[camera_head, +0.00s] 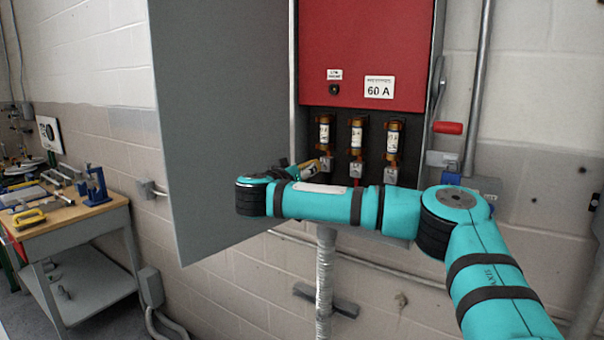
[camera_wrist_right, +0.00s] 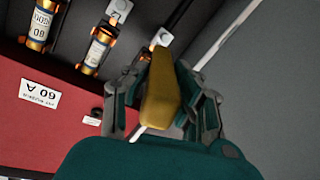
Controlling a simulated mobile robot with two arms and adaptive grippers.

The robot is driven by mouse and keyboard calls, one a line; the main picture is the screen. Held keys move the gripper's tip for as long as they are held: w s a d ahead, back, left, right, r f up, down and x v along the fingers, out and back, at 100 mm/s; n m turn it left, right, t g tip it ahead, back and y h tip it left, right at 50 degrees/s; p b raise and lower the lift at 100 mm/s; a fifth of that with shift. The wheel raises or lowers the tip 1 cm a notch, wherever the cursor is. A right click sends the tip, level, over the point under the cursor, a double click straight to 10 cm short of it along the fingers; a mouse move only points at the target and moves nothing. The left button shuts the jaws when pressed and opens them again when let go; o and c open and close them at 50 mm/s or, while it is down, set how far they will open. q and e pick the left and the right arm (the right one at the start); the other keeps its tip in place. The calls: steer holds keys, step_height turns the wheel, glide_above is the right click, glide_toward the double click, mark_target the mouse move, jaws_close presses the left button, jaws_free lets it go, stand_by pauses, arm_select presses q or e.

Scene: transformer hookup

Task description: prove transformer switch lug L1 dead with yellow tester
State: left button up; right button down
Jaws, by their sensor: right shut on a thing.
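My right gripper (camera_wrist_right: 165,72) is shut on the yellow tester (camera_wrist_right: 162,98), with one finger on each side of it. In the head view the tester (camera_head: 308,169) shows just past my right wrist, close to the leftmost silver lug (camera_head: 326,164). In the wrist view the tester's far end is near that lug (camera_wrist_right: 163,37); whether it touches cannot be told. The middle lug (camera_head: 356,169) and right lug (camera_head: 391,174) sit below their fuses. My right forearm hides most of the gripper in the head view. My left gripper is not in view.
The switch box has a red cover (camera_head: 365,50) marked 60 A, and its grey door (camera_head: 220,110) stands open on the left. A red-handled lever (camera_head: 447,128) is on its right side. A workbench (camera_head: 75,212) with tools stands at far left.

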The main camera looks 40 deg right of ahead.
steer(key=shift+w+d, duration=0.1)
steer(key=shift+d, duration=0.1)
stand_by(0.5)
steer(key=shift+w+d, duration=0.1)
steer(key=shift+d, duration=0.2)
stand_by(1.0)
stand_by(0.3)
